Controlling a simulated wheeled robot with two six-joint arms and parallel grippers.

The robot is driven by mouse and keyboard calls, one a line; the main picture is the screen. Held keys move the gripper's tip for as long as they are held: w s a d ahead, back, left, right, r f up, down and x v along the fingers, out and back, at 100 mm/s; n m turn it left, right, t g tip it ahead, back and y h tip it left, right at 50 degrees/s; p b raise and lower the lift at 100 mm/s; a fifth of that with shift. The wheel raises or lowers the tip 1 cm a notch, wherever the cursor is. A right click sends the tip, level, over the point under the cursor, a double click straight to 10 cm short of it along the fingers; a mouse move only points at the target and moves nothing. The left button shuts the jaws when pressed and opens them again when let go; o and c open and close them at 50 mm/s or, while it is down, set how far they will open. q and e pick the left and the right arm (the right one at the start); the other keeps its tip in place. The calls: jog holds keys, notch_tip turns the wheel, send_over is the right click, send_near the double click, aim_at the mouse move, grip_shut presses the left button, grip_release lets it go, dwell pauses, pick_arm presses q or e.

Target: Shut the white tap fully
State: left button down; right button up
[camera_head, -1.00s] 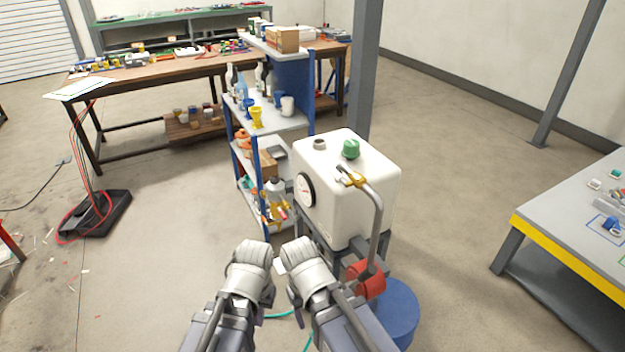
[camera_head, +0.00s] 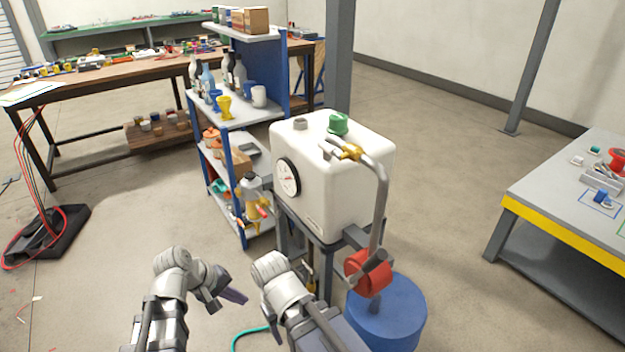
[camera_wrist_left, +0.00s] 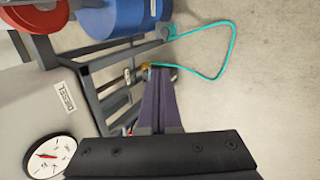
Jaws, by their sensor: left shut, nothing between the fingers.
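A brass tap (camera_head: 350,152) with a pale grey-white lever (camera_head: 328,149) sits on the bent grey pipe at the top of the white tank (camera_head: 335,190). Another small brass fitting (camera_head: 312,286) shows under the tank, partly hidden by the frame; brass (camera_wrist_left: 143,70) also shows beyond my fingertips in the left wrist view. I cannot tell which is the white tap, or its setting. My left gripper (camera_head: 236,297) is shut and empty, left of and below the tank, apart from it. Its dark purple fingers (camera_wrist_left: 160,82) lie together in the left wrist view. My right gripper's fingers are hidden.
A teal hose (camera_head: 245,335) lies on the floor. A shelf unit (camera_head: 230,150) stands behind left, a grey table (camera_head: 560,195) at right. Floor between is clear.

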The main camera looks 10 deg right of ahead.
aim_at(333, 149)
pick_arm(q)
jog(key=w+d+r+n+t+h, duration=0.2)
jog(key=w+d+r+n+h, duration=0.3)
jog(key=d+r+n+h, duration=0.3)
jog(key=w+d+r+n+t+h, duration=0.1)
jog(key=w+d+r+n+h, duration=0.1)
jog(key=r+n, duration=0.2)
jog(key=w+d+r+n+t+h, duration=0.1)
jog(key=r+n, duration=0.4)
jog(key=r, duration=0.5)
jog(key=shift+w+d+r+t+h, duration=0.4)
jog(key=shift+w+t+h, duration=0.2)
jog(key=shift+w+h, duration=0.4)
jog(key=shift+s, duration=0.1)
jog(key=r+p+x, duration=0.3)
jog(key=p+x, duration=0.2)
jog(key=x, duration=0.7)
jog(key=shift+d, duration=0.1)
jog(key=shift+r, duration=0.1)
